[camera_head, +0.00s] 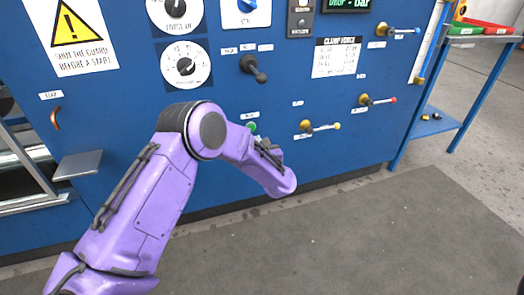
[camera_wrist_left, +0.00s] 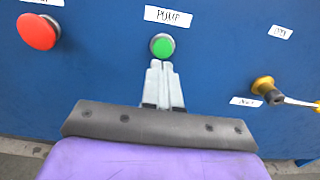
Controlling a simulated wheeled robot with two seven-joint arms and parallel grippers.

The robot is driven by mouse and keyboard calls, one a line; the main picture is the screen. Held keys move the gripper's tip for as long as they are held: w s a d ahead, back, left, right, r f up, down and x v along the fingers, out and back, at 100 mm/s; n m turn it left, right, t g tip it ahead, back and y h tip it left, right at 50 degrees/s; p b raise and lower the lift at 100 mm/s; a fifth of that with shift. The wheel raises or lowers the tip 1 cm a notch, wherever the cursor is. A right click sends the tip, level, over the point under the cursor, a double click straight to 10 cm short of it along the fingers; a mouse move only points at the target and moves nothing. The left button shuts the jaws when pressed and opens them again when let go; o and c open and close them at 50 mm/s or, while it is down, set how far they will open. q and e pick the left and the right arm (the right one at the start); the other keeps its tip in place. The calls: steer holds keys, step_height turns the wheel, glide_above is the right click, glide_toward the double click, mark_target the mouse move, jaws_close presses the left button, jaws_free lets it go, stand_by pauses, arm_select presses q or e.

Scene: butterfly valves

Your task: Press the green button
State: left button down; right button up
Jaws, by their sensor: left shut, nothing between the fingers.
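The green button (camera_wrist_left: 162,46) sits on the blue panel under a label reading "PUMP" in the left wrist view. In the head view the green button (camera_head: 252,127) shows just above my left wrist. My left gripper (camera_wrist_left: 161,64) is shut and empty. Its fingertips are right below the green button in the wrist view, overlapping its lower edge; I cannot tell whether they touch it. In the head view my left arm comes in from the left and hides most of the gripper. My right gripper is not in view.
A red button (camera_wrist_left: 38,32) is left of the green one. A yellow valve (camera_wrist_left: 264,88) with a lever is to the right. The blue panel (camera_head: 230,95) also carries dials, a black knob (camera_head: 254,68) and more valves (camera_head: 366,100). A blue rack stands at the right.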

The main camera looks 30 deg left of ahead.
arm_select(q)
steer(key=v, duration=0.6)
steer(key=shift+d+f+p, duration=0.15)
steer(key=shift+d+p, duration=0.3)
